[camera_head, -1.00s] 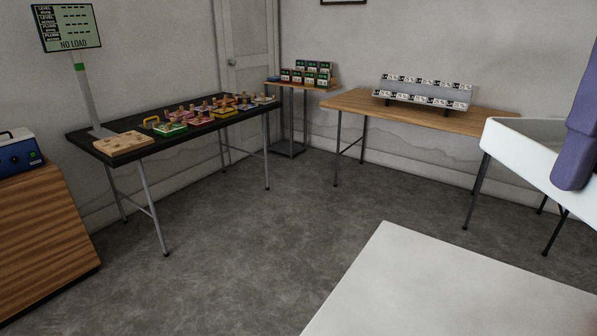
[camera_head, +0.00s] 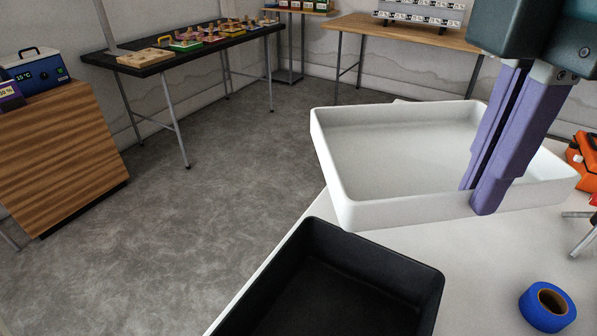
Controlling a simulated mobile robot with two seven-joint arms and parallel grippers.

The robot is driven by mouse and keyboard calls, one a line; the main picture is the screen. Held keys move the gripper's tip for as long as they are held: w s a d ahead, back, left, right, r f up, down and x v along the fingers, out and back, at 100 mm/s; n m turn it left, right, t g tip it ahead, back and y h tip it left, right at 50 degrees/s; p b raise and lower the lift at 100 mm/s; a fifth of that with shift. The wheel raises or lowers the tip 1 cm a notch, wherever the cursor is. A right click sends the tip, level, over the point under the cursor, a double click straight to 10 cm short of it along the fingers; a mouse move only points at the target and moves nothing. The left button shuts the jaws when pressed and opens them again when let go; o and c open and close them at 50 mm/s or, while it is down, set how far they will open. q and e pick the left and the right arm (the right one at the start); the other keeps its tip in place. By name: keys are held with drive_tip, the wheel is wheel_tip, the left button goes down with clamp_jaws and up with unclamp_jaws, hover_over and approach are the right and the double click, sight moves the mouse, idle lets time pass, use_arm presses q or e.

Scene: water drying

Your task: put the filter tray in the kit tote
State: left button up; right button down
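The filter tray, a white shallow rectangular tray (camera_head: 400,212), is empty and in the middle right of the head view. My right gripper (camera_head: 478,200) has its purple fingers on either side of the tray's near wall, gripping it. The tray appears held level above the white table, behind the black tote. The kit tote, a black open box (camera_head: 400,262), is at the bottom of the view; its visible inside looks empty and its near part is cut off. My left gripper is not in view.
A blue tape roll (camera_head: 547,306) lies on the white table (camera_head: 480,270) at the lower right. An orange object (camera_head: 583,160) is at the right edge. A black table (camera_head: 145,69) with several blocks stands across open floor. A wooden cabinet (camera_head: 60,150) is at left.

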drive_tip(key=shift+s+a+f+n+b, duration=0.3)
drive_tip(key=shift+f+n+b, duration=1.25)
drive_tip(key=shift+f, duration=3.15)
drive_tip(key=shift+s+a+f+n+b, duration=0.3)
drive_tip(key=shift+f+n+b, duration=1.25)
drive_tip(key=shift+f, duration=3.2)
drive_tip(key=shift+s+a+f+n+b, duration=0.3)
drive_tip(key=shift+f+n+b, duration=1.25)
drive_tip(key=shift+f, duration=3.15)
drive_tip(key=shift+w+n+p, duration=0.15)
drive_tip(key=shift+n+p, duration=0.25)
drive_tip(key=shift+n, duration=0.05)
drive_tip(key=shift+a+f, duration=0.1)
drive_tip(key=shift+f, duration=0.05)
drive_tip(key=c, duration=1.1)
unclamp_jaws()
drive_tip(key=shift+o, duration=0.2)
wheel_tip(320, 180, up, 12)
drive_tip(key=p, duration=0.3)
drive_tip(key=shift+r, duration=0.2)
